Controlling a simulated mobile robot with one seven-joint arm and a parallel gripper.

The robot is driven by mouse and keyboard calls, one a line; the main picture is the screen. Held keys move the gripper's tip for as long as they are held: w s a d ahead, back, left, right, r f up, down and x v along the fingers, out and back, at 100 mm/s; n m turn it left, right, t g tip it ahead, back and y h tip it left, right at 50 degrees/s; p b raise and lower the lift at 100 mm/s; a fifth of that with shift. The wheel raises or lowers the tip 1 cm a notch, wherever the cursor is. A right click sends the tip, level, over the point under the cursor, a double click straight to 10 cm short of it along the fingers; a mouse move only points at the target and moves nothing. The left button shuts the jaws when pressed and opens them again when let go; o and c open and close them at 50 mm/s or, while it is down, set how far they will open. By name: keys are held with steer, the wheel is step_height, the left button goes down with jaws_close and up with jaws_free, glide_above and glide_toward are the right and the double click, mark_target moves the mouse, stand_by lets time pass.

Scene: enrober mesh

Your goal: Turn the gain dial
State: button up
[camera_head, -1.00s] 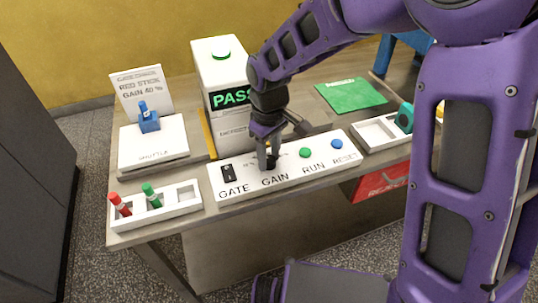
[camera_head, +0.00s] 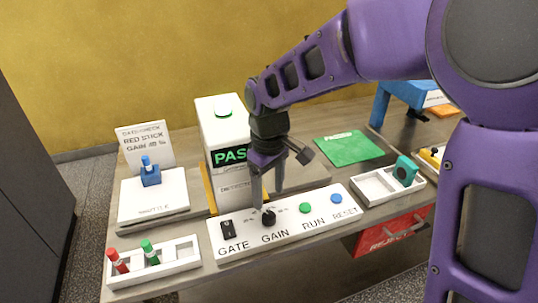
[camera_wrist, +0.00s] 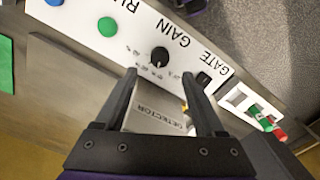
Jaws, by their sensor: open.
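The gain dial (camera_head: 268,218) is a black round knob on the white control panel (camera_head: 290,232), above the word GAIN. It also shows in the wrist view (camera_wrist: 159,57), with a light pointer mark and a small printed scale beside it. My gripper (camera_head: 266,197) is just above and behind the dial, fingers pointing down. In the wrist view my gripper (camera_wrist: 160,74) is open and empty, and the dial lies ahead of the gap between its fingertips, apart from them. A sign (camera_head: 145,145) at the back left reads RED STICK GAIN 40 %.
A black gate switch (camera_head: 227,229) is left of the dial; the green run button (camera_head: 305,207) and blue reset button (camera_head: 336,198) are right. The white detector box (camera_head: 222,125) showing PASS stands close behind. A stick rack (camera_head: 180,268) is at the left.

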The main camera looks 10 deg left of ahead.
step_height(320, 180, up, 10)
steer(key=p, duration=0.1)
stand_by(0.4)
